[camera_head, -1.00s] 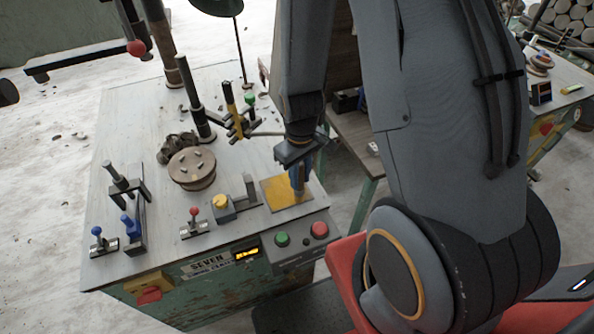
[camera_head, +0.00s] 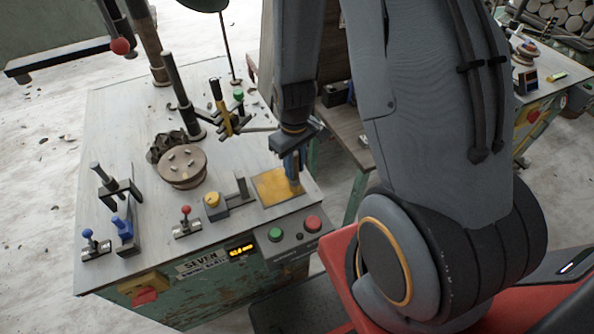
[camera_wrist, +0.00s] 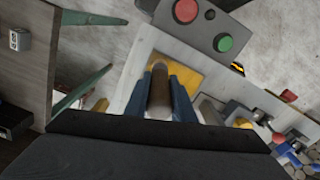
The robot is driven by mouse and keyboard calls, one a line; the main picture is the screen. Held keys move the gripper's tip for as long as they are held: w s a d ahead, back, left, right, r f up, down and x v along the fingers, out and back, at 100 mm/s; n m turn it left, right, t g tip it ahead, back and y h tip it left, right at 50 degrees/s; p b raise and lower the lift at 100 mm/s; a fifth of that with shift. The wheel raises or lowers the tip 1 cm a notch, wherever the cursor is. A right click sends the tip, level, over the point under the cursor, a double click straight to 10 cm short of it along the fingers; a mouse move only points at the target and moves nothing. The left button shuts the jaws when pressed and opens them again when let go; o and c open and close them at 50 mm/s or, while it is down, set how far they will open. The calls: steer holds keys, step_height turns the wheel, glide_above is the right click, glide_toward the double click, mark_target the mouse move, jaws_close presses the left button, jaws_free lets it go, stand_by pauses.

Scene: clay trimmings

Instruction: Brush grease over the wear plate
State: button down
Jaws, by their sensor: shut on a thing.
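The wear plate (camera_head: 268,190) is a flat square yellow plate set near the front right of the workbench top. It also shows in the wrist view (camera_wrist: 190,72), partly covered by my gripper. My gripper (camera_head: 292,168) points down over the plate's right side. In the wrist view my blue gripper fingers (camera_wrist: 160,95) are shut on a brown cylindrical handle (camera_wrist: 159,88), likely the grease brush. The brush's bristles are hidden, and I cannot tell whether they touch the plate.
A control panel with green (camera_head: 275,235) and red (camera_head: 313,223) buttons sits in front of the plate. A yellow knob (camera_head: 212,199) and a small upright post stand left of it. A round disc (camera_head: 182,166) and a yellow-handled lever (camera_head: 220,103) stand further back.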

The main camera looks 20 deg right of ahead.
steer(key=w+b, duration=0.1)
steer(key=w, duration=0.8)
steer(key=shift+w, duration=0.3)
stand_by(0.6)
steer(key=shift+a, duration=0.1)
steer(key=shift+r+p, duration=0.6)
steer(key=shift+r, duration=2.4)
steer(key=shift+r, duration=0.15)
step_height(320, 180, up, 3)
steer(key=shift+f, duration=0.15)
